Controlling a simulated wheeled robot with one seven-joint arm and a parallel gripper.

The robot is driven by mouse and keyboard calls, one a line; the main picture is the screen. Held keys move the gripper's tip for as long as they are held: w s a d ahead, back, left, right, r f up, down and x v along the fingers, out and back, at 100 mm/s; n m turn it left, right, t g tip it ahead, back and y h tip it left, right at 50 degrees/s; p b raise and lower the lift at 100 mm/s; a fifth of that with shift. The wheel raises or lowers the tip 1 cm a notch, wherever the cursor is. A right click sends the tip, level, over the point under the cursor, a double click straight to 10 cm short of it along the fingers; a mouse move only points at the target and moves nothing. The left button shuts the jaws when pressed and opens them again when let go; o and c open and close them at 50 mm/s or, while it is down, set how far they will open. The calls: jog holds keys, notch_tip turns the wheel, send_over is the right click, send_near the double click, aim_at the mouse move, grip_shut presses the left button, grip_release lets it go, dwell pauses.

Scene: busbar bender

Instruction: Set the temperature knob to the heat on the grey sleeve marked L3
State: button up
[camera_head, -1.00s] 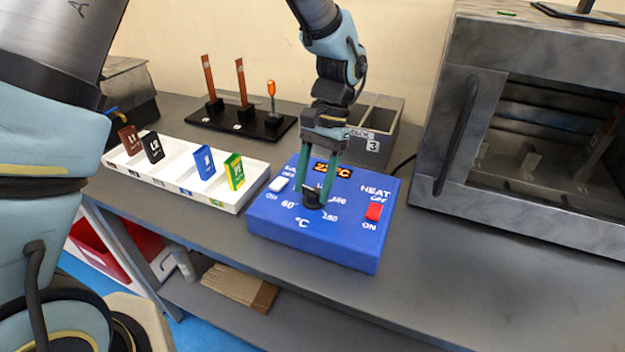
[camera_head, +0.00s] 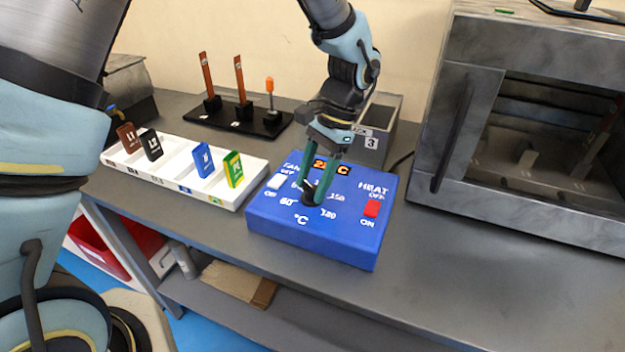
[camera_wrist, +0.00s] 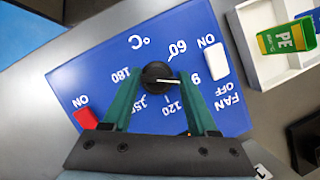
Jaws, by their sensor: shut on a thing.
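The temperature knob (camera_wrist: 158,75) is round and black with a white pointer line, on top of a blue control box (camera_head: 315,238). In the wrist view the scale reads 60, a partly covered 9, 120, 150 and 180. The white line points right, towards the partly covered 9. My gripper (camera_head: 316,197) reaches down to the box with its green fingers shut on the knob; it also shows in the wrist view (camera_wrist: 160,82). I cannot make out a grey sleeve marked L3.
A white tray (camera_head: 222,198) left of the box holds brown, black, blue and green-yellow sleeves, with an empty middle compartment. The box has a red HEAT switch (camera_head: 371,208) and a white FAN switch (camera_wrist: 214,62). A grey oven (camera_head: 530,215) stands at the right.

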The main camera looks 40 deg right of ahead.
jog(key=shift+d, duration=0.1)
jog(key=o, duration=1.4)
jog(key=b+v, duration=0.2)
jog(key=v, duration=0.9)
jog(key=shift+b, duration=0.3)
jog(key=w+a+f+n+h, duration=0.25)
jog(key=w+a+n, duration=0.35)
jog(key=w+a, duration=0.8)
jog(key=a+f+n, duration=0.1)
jog(key=a+n, duration=0.2)
jog(key=a, duration=0.5)
jog(key=s+a+f+n+t+h, duration=0.1)
jog(key=a+n, duration=0.2)
jog(key=a, duration=0.6)
jog(key=s+a+f+n+h, duration=0.1)
jog(key=a+n, duration=0.3)
jog(key=a, duration=0.5)
jog(key=shift+t, duration=0.4)
